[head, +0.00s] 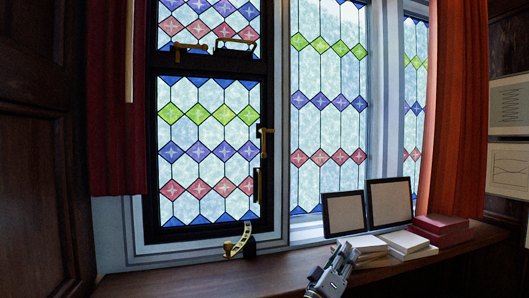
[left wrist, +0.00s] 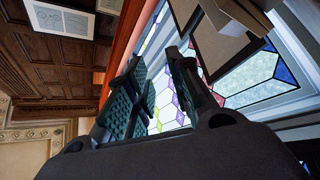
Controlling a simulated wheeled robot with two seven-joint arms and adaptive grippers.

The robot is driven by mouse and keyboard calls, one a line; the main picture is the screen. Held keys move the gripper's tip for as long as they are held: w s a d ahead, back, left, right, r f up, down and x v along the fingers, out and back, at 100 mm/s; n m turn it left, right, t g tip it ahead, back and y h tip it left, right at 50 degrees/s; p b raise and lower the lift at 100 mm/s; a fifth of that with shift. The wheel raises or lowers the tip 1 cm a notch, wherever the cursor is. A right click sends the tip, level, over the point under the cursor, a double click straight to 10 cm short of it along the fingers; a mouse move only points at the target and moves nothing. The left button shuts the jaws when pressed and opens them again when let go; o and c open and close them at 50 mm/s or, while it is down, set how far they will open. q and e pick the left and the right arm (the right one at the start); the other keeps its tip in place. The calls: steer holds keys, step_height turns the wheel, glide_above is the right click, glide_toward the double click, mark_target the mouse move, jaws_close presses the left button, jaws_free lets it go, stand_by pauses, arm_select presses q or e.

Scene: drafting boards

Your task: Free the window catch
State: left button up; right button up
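The dark-framed leaded window (head: 209,150) stands left of centre in the head view. A brass catch handle (head: 264,131) sits on a dark fitting at the right edge of its lower sash. Another brass handle (head: 190,46) sits on the bar between the upper and lower panes. A curved brass stay (head: 239,240) is at the bottom of the frame, by the sill. My left gripper (head: 346,252) is above the sill, right of and below these fittings. In the left wrist view its fingers (left wrist: 166,88) are apart with nothing between them. My right gripper is not in view.
Two dark-framed boards (head: 345,214) lean against the window wall behind my gripper. White book-like stacks (head: 407,242) and red boxes (head: 440,229) lie to the right. The sill (head: 190,282) is clear at left. Red curtains (head: 455,110) hang at both sides.

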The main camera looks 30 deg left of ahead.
arm_select(q)
steer(key=a+r+m+g+y, duration=0.7)
steer(key=a+r+m+y, duration=0.2)
steer(key=r+m, duration=0.5)
steer(key=s+a+r+m+g+y, duration=0.1)
steer(key=a+r+m+g+y, duration=0.6)
steer(key=r+m+y, duration=0.5)
step_height(320, 180, up, 4)
steer(key=a+m, duration=0.2)
steer(key=m, duration=0.2)
steer(key=shift+s+a+f+m, duration=0.2)
steer(key=shift+s+a+m, duration=0.1)
steer(key=shift+a+m, duration=0.1)
steer(key=shift+a, duration=0.1)
